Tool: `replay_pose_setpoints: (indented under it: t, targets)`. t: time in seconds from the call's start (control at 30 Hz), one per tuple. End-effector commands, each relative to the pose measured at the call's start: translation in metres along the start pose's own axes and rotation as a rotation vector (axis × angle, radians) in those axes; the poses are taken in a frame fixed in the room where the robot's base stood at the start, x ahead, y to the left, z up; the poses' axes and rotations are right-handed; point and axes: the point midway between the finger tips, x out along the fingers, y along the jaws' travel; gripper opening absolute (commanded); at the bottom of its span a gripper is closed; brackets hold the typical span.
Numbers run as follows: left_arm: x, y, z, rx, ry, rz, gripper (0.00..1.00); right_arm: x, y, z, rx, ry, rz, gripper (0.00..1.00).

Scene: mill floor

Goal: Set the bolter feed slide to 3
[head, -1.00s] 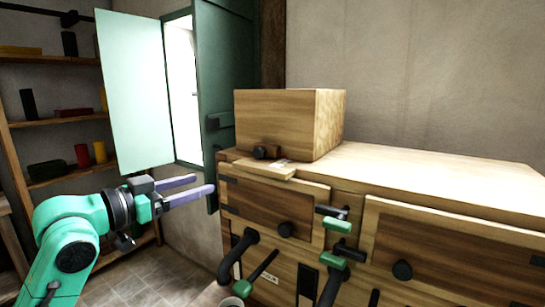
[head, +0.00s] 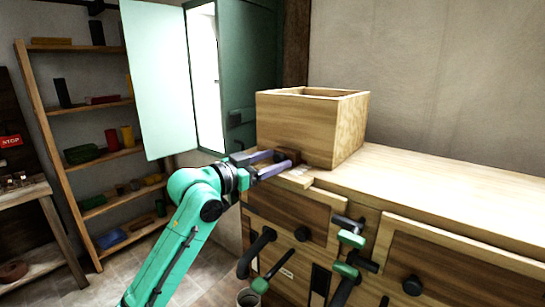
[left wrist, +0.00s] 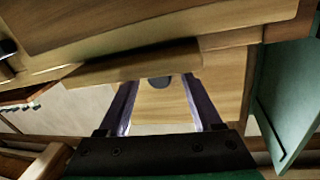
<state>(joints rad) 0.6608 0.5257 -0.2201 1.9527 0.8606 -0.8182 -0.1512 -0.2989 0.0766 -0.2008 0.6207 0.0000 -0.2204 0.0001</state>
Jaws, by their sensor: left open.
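The feed slide's small dark knob (head: 289,155) is at the foot of the open-topped wooden box (head: 297,123), on the bolter chest's left end. A pale strip (head: 297,178) lies just in front of it; I cannot read any marks on it. My left gripper (head: 281,159) is open, its two purple fingers reaching to the knob from the left. In the left wrist view a dark round knob (left wrist: 158,82) shows between the spread fingertips (left wrist: 161,88); I cannot tell whether they touch it. My right gripper is out of view.
Below the chest top (head: 430,185) are drawer fronts with dark knobs (head: 302,234) and several green-ended levers (head: 350,239). A green cabinet door (head: 152,80) stands open behind my left arm. Shelves (head: 90,105) stand at the left. The chest top right of the box is clear.

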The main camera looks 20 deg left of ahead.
Motion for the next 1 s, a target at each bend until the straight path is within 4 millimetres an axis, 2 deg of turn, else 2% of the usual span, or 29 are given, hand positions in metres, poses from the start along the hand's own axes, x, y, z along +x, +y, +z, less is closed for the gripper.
replay_pose_setpoints:
  t: [0.07,0.1,0.17,0.2,0.27,1.0]
  targets:
    - [-0.0002,0.0001,0.0005,0.000,0.000,0.000,0.66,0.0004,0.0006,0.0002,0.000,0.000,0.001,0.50]
    - [-0.0003,0.0001,0.0005,0.000,0.000,0.000,0.59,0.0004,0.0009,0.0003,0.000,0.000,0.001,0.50]
    - [-0.0004,0.0000,0.0006,0.000,0.000,0.000,0.36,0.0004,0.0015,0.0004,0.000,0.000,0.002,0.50]
    - [-0.0004,0.0000,0.0006,-0.001,0.000,0.000,0.20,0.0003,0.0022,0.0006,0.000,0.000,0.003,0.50]
    - [-0.0005,0.0001,0.0006,-0.001,0.000,0.000,0.00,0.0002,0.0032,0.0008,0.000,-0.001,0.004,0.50]
    - [-0.0006,0.0002,0.0008,-0.002,-0.001,0.001,0.00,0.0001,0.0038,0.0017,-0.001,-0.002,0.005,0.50]
